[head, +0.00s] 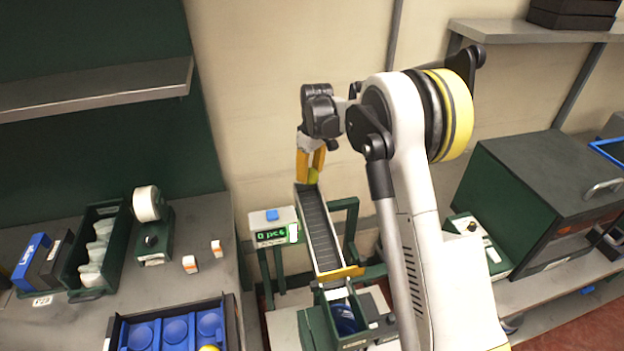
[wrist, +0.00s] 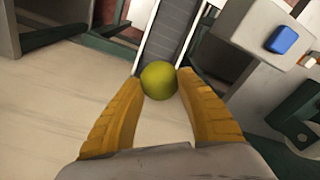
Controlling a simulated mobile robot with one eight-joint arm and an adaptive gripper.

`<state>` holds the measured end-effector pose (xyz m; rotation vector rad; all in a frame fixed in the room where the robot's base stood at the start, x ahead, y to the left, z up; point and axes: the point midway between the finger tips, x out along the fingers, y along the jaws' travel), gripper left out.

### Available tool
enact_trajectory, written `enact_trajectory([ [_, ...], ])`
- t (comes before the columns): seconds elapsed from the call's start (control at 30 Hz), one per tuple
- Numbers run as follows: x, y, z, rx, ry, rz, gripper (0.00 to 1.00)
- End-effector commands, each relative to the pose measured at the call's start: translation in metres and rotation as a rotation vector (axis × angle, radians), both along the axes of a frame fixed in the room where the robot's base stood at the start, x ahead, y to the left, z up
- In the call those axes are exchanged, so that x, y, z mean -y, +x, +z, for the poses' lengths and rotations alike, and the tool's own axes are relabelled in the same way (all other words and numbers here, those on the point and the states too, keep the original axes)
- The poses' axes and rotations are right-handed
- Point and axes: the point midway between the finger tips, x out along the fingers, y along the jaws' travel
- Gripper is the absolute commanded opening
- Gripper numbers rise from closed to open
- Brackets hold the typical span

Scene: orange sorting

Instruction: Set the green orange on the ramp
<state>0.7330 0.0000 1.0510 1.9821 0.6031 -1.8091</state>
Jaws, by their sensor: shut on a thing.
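The green orange (wrist: 159,80) is yellow-green and sits between the two yellow fingertips of my gripper (wrist: 157,85) in the wrist view. In the head view my gripper (head: 310,168) points down at the upper end of the ramp, and the orange (head: 312,176) shows partly between the fingers. The ramp (head: 320,232) is a grey ribbed chute with pale side rails, sloping down towards the camera; it also shows in the wrist view (wrist: 170,35). The orange is at the ramp's top end. I cannot tell whether it touches the ramp surface.
A counter box with a green "0 pcs" display (head: 272,228) stands left of the ramp. A yellow bar (head: 340,273) crosses its lower end. A blue-cupped tray (head: 120,335) is at front left. A dark green cabinet (head: 540,190) stands at right.

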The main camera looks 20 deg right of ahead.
Motion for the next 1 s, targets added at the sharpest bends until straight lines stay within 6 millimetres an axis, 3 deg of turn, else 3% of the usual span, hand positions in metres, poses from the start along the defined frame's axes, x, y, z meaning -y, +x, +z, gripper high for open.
enact_trajectory([
  [0.27,0.0,0.0,-0.008,0.0,0.0,0.001,0.11],
  [0.8,0.0,0.0,-0.07,0.0,0.0,0.0,0.11],
  [1.0,0.0,0.0,-0.078,0.0,0.0,0.0,0.11],
])
